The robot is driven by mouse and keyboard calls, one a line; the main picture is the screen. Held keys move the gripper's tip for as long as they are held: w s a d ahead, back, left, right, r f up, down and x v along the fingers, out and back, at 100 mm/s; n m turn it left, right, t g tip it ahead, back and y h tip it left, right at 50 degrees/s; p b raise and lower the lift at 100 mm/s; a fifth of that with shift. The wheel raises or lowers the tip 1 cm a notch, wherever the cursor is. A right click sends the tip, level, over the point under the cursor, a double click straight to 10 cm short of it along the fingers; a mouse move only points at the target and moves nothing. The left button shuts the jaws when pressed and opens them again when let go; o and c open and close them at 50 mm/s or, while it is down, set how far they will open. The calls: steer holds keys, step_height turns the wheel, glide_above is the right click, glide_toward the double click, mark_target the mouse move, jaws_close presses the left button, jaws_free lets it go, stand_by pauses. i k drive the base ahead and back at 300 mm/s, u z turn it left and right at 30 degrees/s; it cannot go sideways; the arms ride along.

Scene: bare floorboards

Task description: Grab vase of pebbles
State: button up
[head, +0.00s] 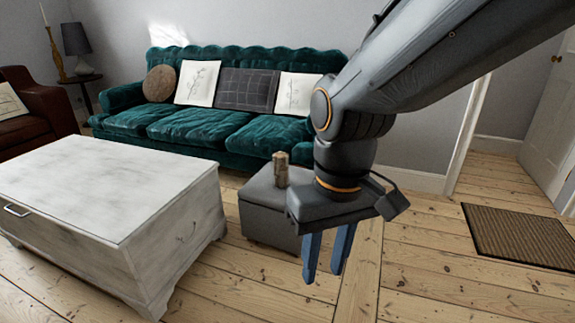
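A small brownish-beige vessel (280,169), which seems to be the vase of pebbles, stands upright on a grey box-like ottoman (258,194) in the head view. It is too small to make out any pebbles. My gripper (323,274) points down, in front of and to the right of the ottoman in the picture. Its two blue fingers are apart, with nothing between them. The gripper's body covers the right part of the ottoman. The vessel is clear of the fingers.
A whitish chest-like table (105,190) stands at the left. A green sofa (195,130) with several cushions stands behind the ottoman. A brown doormat (520,235) lies at the right near a white door (550,130). Floorboards are bare at the front right.

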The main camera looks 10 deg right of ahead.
mark_target(280, 156)
steer(key=z, duration=0.65)
steer(key=i, duration=0.9)
steer(key=z, duration=0.35)
steer(key=i, duration=0.75)
steer(key=u, duration=1)
steer(key=i, duration=0.8)
steer(key=u, duration=0.95)
